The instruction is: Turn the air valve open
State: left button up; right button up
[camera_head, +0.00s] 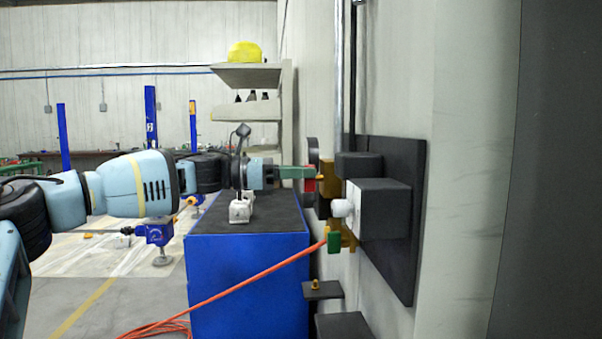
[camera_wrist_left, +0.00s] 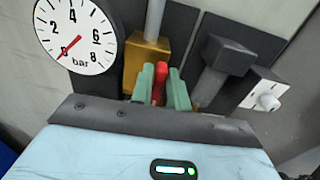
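The air valve's red handle (camera_wrist_left: 160,80) stands in front of a brass-coloured valve body (camera_wrist_left: 146,54) on the wall. My left gripper (camera_wrist_left: 161,84) has its green fingers on both sides of the handle, with no clear gap showing in the left wrist view. In the head view the left gripper (camera_head: 318,176) reaches in from the left to the red handle (camera_head: 309,186), which is partly hidden. A round bar gauge (camera_wrist_left: 75,37) beside the valve has its red needle near 0. My right gripper is in neither view.
A dark wall panel (camera_head: 407,225) carries a grey box (camera_head: 385,210) with a white knob (camera_head: 341,208), right of the valve. An orange hose (camera_head: 245,285) hangs from a green connector (camera_head: 334,242) below. A blue cabinet (camera_head: 245,285) stands under my left arm.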

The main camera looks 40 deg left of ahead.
pick_arm(q)
grip_shut()
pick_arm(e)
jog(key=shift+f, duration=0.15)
